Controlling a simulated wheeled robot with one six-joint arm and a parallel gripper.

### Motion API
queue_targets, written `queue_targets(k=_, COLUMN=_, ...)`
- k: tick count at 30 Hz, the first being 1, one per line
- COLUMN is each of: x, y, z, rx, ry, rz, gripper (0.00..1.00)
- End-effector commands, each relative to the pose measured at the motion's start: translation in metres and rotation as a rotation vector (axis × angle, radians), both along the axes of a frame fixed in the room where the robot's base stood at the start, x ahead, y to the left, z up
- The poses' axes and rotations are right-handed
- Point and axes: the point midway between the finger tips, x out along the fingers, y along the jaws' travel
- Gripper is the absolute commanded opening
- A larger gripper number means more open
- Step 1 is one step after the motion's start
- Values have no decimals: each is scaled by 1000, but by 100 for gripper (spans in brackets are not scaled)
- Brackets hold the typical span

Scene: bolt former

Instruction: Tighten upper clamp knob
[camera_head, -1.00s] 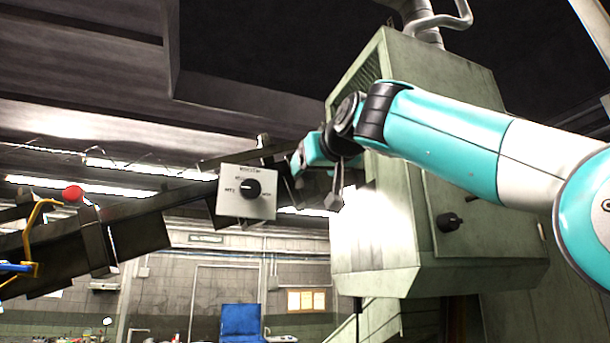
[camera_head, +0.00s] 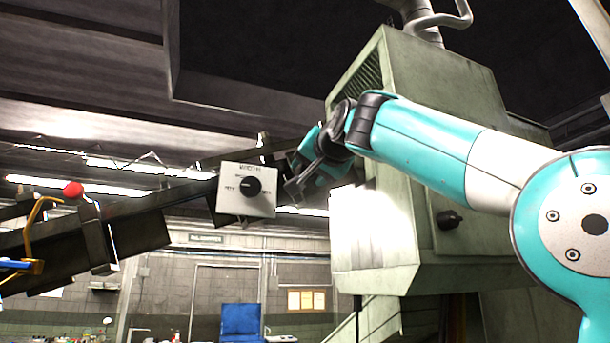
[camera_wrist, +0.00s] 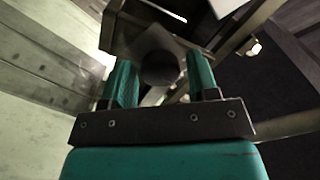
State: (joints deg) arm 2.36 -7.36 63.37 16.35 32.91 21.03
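A dark round knob (camera_wrist: 160,67) shows in the wrist view in front of a grey plate. I take it as the upper clamp knob, but its name cannot be read. My gripper (camera_wrist: 159,59) has its two teal fingers apart, one on each side of the knob. I cannot tell whether the fingers touch it or how far they reach around it. In the head view my gripper end is by the right end of the dark rail (camera_head: 140,220), and this knob is hidden or too small to make out there.
A pale panel (camera_head: 231,203) with a black dial is close left of my gripper. A green cabinet (camera_head: 385,235) with a black knob (camera_head: 449,219) stands behind my arm. A red ball (camera_head: 73,189) and a yellow hooked bar (camera_head: 32,225) are far left.

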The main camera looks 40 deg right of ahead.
Motion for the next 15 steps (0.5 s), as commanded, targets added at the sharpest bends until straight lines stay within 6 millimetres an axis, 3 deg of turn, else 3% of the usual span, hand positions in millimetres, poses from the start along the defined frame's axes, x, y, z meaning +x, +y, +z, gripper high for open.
queue_targets(k=1, x=0, y=0, z=0, rx=0, ry=0, rz=0, gripper=42)
queue_targets(k=6, x=0, y=0, z=0, rx=-1, ry=0, rz=0, gripper=3)
queue_targets(k=10, x=0, y=0, z=1, rx=-48, ry=14, rz=-1, gripper=2)
queue_targets(k=15, x=0, y=0, z=1, rx=-254, ry=73, rz=-1, gripper=2)
